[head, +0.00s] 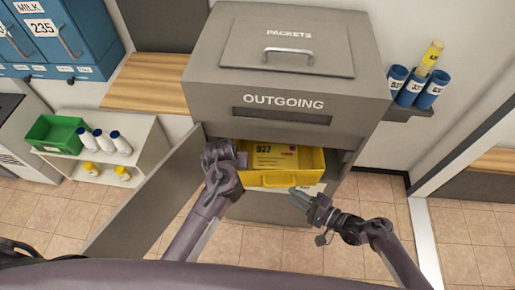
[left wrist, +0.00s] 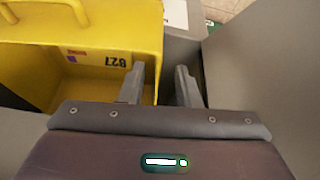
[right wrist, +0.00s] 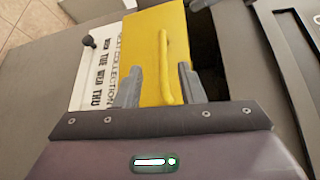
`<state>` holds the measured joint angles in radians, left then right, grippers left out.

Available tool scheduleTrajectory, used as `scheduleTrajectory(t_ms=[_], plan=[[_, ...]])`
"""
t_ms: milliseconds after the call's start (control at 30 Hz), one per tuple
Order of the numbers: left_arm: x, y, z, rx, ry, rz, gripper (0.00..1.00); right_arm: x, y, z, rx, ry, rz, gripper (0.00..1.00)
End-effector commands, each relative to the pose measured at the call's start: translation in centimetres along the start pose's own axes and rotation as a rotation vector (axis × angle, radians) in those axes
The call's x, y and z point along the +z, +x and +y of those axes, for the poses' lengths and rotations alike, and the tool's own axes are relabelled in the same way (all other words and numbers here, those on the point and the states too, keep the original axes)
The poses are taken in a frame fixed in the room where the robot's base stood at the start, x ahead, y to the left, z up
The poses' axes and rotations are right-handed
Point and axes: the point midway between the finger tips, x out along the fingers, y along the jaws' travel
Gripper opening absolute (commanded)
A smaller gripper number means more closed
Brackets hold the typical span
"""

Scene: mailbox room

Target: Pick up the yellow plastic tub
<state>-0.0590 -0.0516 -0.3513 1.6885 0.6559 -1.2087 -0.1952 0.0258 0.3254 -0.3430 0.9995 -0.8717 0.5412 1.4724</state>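A bar handle (right wrist: 164,65) is on one side. My left gripper (head: 240,160) is at the tub's left side. In the left wrist view its fingers (left wrist: 158,85) are apart, with the tub's side wall (left wrist: 155,50) running between them; contact is unclear. My right gripper (head: 294,198) is in front of the tub, low and to the right. In the right wrist view its fingers (right wrist: 160,85) are apart, with the handle between them in the picture.
The grey OUTGOING cabinet (head: 215,75) has its door (head: 150,200) swung open to the left. A shelf with a green bin (head: 55,135) and bottles stands at the left. Blue tubes (head: 410,88) hang at the right. The tiled floor (head: 380,190) is clear at the right.

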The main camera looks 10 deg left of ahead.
Motion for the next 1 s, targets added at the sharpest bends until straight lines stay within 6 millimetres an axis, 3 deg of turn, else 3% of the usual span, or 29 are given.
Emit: scheduleTrajectory(t_ms=[433, 800, 1000], plan=[[0.0, 0.4, 0.1, 0.002, 0.001, -0.004, 0.30, 0.0, 0.6, -0.4, -0.012, 0.015, -0.009, 0.36], [0.1, 5.6, 0.2, 0.004, 0.000, -0.006, 0.30, 0.1, 5.8, -0.5, -0.011, 0.015, -0.010, 0.36], [0.1, 7.4, 0.2, 0.004, 0.001, -0.004, 0.30, 0.1, 7.6, -0.4, -0.010, 0.015, -0.009, 0.36]])
